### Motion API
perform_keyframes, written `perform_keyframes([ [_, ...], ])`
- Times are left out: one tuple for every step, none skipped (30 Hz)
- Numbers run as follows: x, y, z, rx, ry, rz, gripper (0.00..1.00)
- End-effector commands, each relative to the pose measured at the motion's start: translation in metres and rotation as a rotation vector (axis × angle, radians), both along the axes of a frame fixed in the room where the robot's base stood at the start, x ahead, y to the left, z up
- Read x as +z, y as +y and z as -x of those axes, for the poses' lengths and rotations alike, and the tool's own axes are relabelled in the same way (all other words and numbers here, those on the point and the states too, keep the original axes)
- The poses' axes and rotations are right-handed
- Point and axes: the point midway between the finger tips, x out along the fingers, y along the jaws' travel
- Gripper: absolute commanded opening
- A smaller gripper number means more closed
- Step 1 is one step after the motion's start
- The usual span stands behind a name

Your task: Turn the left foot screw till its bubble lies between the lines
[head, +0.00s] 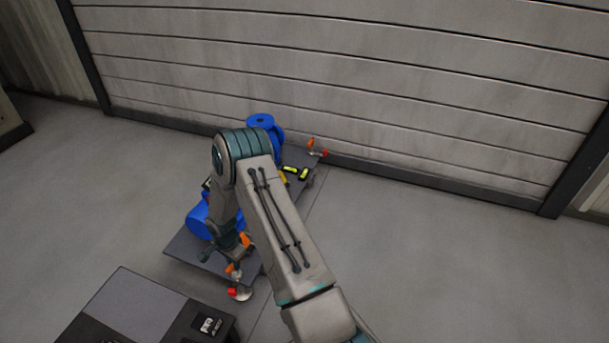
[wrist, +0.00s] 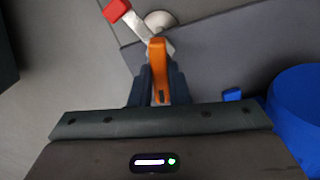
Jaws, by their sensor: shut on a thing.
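The left foot screw (head: 243,293) is at the near corner of the skid in the head view. Its cross handle has an orange end and a red end (wrist: 117,10). In the wrist view my gripper (wrist: 158,80) is shut on the orange end (wrist: 157,60), with a dark finger on each side. The pale round foot (wrist: 158,20) shows just beyond it. Two yellow-green level vials (head: 297,172) sit on the skid to the right of my arm. They are too small for me to read the bubbles or the lines.
The dark skid plate (head: 185,262) carries blue machinery (head: 199,222), partly hidden by my arm. Another foot screw with orange and red ends (head: 318,150) stands at the far corner, near the ribbed wall (head: 350,80). The floor (head: 460,260) on the right is clear.

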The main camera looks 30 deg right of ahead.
Motion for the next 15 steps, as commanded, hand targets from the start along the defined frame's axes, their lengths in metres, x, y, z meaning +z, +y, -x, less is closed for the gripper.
perform_keyframes([
  [0.0003, 0.0005, -0.0009, 0.0, -0.003, -0.001, 0.0],
  [0.0002, 0.0006, -0.0009, 0.0, -0.003, -0.001, 0.0],
  [0.0002, 0.0006, -0.0009, 0.001, -0.003, -0.001, 0.0],
  [0.0002, 0.0006, -0.0009, 0.001, -0.003, -0.001, 0.0],
  [0.0001, 0.0007, -0.0009, -0.001, -0.003, -0.001, 0.0],
  [-0.0002, 0.0008, -0.0009, -0.012, -0.003, -0.001, 0.0],
  [-0.0006, 0.0007, -0.001, -0.029, -0.003, -0.001, 0.0],
  [-0.001, 0.0005, -0.001, -0.052, -0.002, 0.0, 0.0],
  [-0.0014, 0.0007, -0.001, -0.09, -0.003, 0.001, 0.0],
  [-0.0015, 0.0013, -0.001, -0.12, -0.003, 0.0, 0.0],
  [-0.0014, 0.0011, -0.0008, -0.148, -0.002, 0.0, 0.0],
  [-0.0013, 0.0006, -0.0007, -0.181, -0.002, 0.0, 0.0],
  [-0.001, 0.0007, -0.0008, -0.2, -0.002, 0.0, 0.0],
  [-0.0008, 0.0008, -0.0007, -0.214, -0.002, 0.0, 0.0],
  [-0.0005, 0.001, -0.0008, -0.227, -0.002, -0.001, 0.0],
])
